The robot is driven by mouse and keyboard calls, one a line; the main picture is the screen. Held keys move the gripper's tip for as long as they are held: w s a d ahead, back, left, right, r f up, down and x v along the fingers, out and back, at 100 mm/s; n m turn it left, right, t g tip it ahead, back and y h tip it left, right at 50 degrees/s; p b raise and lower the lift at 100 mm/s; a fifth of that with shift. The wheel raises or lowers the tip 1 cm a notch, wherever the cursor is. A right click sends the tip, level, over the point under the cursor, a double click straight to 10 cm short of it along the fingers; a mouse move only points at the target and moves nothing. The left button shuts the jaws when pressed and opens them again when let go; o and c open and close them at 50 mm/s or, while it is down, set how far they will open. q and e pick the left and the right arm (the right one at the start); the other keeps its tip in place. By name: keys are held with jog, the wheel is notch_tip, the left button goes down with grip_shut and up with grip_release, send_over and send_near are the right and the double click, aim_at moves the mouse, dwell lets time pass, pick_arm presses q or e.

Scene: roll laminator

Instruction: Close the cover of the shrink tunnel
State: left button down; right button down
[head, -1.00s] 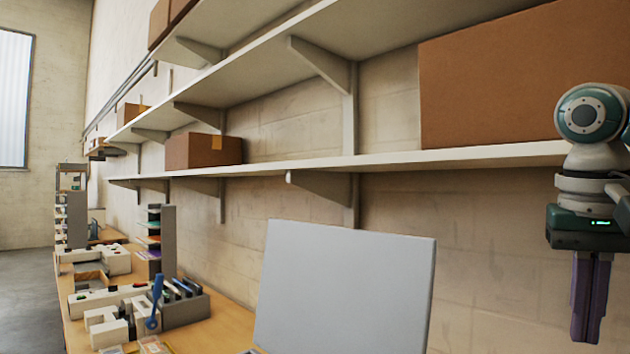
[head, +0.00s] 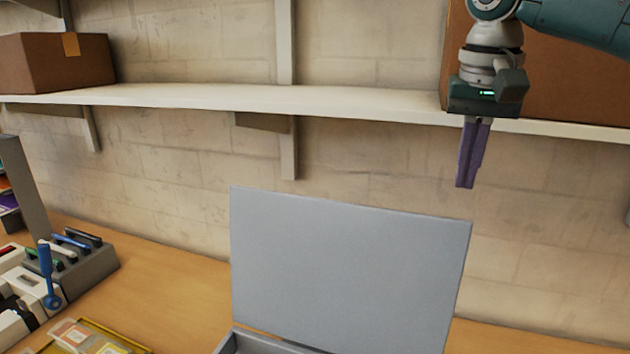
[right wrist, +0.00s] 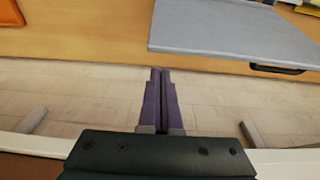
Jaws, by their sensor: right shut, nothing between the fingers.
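The shrink tunnel's cover (head: 350,265) is a flat grey panel standing up, open, at the back of a grey box body (head: 262,344) on the wooden bench. Only the top edge of the body shows at the bottom of the head view. My right gripper (head: 466,186) points down with its purple fingers together and empty. My left gripper is not in view.
A white shelf (head: 190,97) runs along the brick wall behind, carrying cardboard boxes (head: 55,62). My right arm is in front of the shelf. At left on the bench (head: 170,290) are a grey rack (head: 85,265), a blue-handled device (head: 47,275) and a yellow tray (head: 135,347).

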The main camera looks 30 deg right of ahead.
notch_tip(320, 180, down, 6)
jog(key=p, duration=0.2)
jog(key=shift+w+d+f, duration=0.25)
jog(key=shift+w+d, duration=0.1)
